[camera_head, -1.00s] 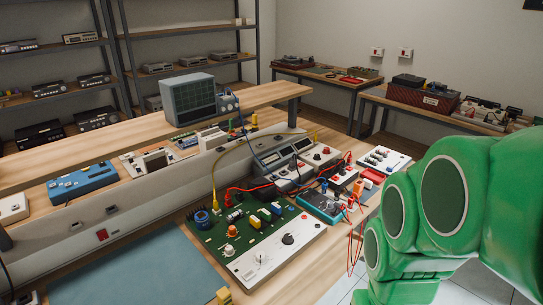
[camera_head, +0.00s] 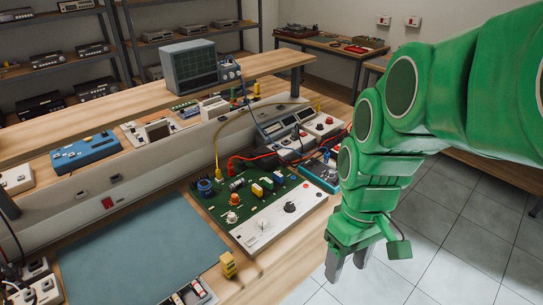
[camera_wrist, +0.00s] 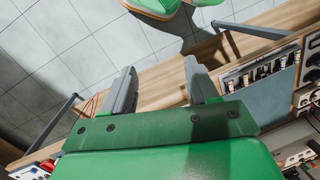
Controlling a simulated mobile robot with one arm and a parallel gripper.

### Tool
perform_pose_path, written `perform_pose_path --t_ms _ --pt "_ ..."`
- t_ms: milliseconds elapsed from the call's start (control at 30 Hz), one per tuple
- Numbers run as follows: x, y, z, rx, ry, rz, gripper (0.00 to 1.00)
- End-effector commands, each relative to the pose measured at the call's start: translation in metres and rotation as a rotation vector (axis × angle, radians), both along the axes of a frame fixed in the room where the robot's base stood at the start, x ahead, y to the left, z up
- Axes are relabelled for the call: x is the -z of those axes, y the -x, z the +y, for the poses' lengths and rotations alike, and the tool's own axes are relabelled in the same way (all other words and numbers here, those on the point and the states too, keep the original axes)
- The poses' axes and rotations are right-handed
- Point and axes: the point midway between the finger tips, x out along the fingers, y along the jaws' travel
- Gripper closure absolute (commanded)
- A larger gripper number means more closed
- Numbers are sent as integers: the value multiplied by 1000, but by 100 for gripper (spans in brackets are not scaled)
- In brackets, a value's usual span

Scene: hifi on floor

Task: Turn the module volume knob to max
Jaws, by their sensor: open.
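The module (camera_head: 262,215) is a green circuit board with a white front panel, lying near the bench's front edge in the head view. The panel carries a black knob (camera_head: 290,207) and a paler white knob (camera_head: 262,225). I cannot read which is the volume knob or its setting. My gripper (camera_head: 347,264) points down, right of the module and apart from it, seemingly beyond the bench edge. Its two grey fingers are apart and empty; they also show in the wrist view (camera_wrist: 160,78). I cannot make out the module in the wrist view.
A blue-grey mat (camera_head: 140,255) lies left of the module. A yellow block (camera_head: 228,264) stands near the edge. A blue meter (camera_head: 320,174), red leads and bench instruments (camera_head: 290,142) stand behind. Tiled floor (camera_head: 440,235) is free to the right.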

Motion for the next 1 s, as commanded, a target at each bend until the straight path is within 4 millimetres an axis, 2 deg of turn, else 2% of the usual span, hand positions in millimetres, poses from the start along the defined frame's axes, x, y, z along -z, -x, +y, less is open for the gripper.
perform_pose_path --t_ms 33,467,1000 --pt "0 -11 5 -60 -17 3 41" --pt "8 -94 45 -582 -179 -8 41" --pt "45 -191 97 -1184 -383 -56 41"
